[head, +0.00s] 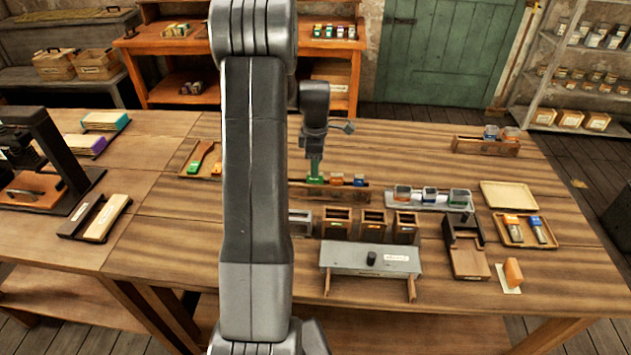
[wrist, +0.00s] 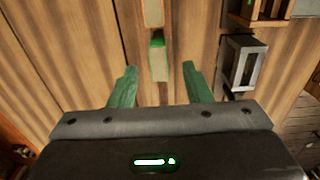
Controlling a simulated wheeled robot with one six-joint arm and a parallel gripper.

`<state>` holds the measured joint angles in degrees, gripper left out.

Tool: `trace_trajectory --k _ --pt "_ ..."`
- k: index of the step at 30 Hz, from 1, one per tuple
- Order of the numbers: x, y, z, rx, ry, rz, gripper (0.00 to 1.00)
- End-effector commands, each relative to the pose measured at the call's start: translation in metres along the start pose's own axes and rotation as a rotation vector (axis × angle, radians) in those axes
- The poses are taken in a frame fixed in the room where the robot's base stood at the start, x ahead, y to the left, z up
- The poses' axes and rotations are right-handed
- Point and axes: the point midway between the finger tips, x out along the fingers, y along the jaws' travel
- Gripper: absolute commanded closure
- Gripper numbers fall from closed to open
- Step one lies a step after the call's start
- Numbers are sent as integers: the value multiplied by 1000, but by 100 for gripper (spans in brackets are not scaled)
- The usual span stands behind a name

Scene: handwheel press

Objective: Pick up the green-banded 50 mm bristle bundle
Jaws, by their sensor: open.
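The green-banded bristle bundle (head: 315,181) stands at the left end of a low wooden rack (head: 348,194) in the head view. An orange-banded bundle (head: 337,181) and a blue-banded one (head: 359,181) stand to its right. My gripper (head: 314,170) points down right over the green-banded bundle. In the wrist view my gripper (wrist: 160,67) is open, its two green fingers spread. A pale block with a green top (wrist: 158,56), apparently the green-banded bundle, shows between and slightly beyond the fingertips, with gaps on both sides. I cannot tell the height of the tips above it.
Open wooden boxes (head: 373,224) stand in front of the rack, with a grey-topped stand (head: 370,259) nearer. A grey tray (head: 430,200) with several jars lies to the right. A tray with a brown-handled tool (head: 202,156) lies left. Table around (head: 400,150) is clear behind.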

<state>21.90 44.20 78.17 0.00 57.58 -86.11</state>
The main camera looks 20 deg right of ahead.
Motion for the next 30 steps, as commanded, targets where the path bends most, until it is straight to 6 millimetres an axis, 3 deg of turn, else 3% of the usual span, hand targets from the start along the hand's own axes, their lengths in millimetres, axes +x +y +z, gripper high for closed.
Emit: trace_trajectory --k 9,18,25,30 --pt "39 1 -2 0 0 -3 55" --pt "45 1 -2 0 0 -1 55" --pt "44 1 -2 0 0 -1 99" --pt "44 1 -2 0 0 -1 100"
